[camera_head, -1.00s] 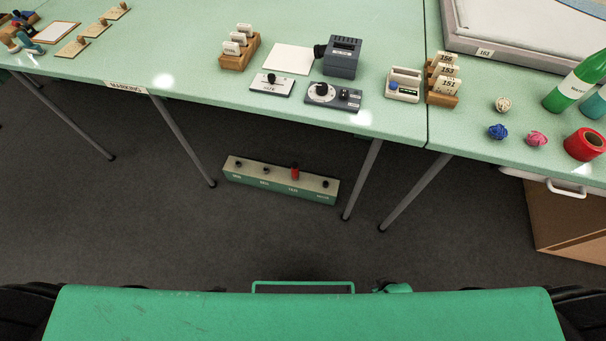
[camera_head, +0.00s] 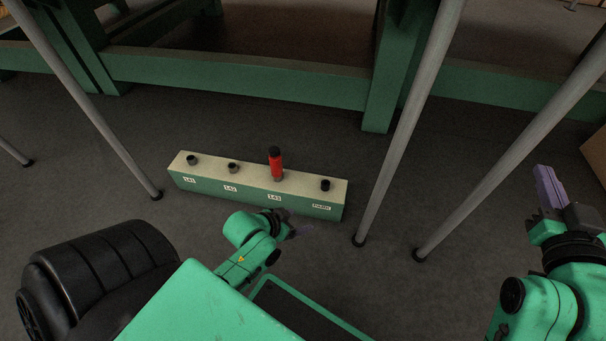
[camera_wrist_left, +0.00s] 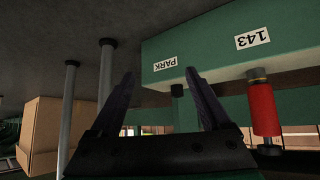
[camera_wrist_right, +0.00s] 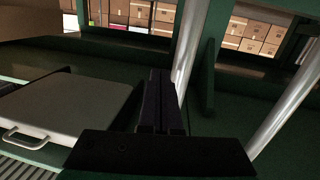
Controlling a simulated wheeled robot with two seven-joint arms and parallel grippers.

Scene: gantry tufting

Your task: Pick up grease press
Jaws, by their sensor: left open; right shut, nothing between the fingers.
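The grease press (camera_head: 276,160) is a small red cylinder with a black top, standing upright on the long green and cream block (camera_head: 205,190) on the floor. It stands at the position labelled 143. In the left wrist view, which looks upside down, the red press (camera_wrist_left: 263,108) is right of the fingers. My left gripper (camera_head: 297,229) is in front of the block, below and slightly right of the press in the head view. My right gripper (camera_head: 547,190) is shut and empty, far right.
The block also carries black studs, including one at the PARK label (camera_head: 325,185). Grey table legs (camera_head: 400,130) stand right of the block, another leg (camera_head: 95,110) to its left. A green beam frame (camera_head: 240,75) lies behind. Dark floor is bare around the block.

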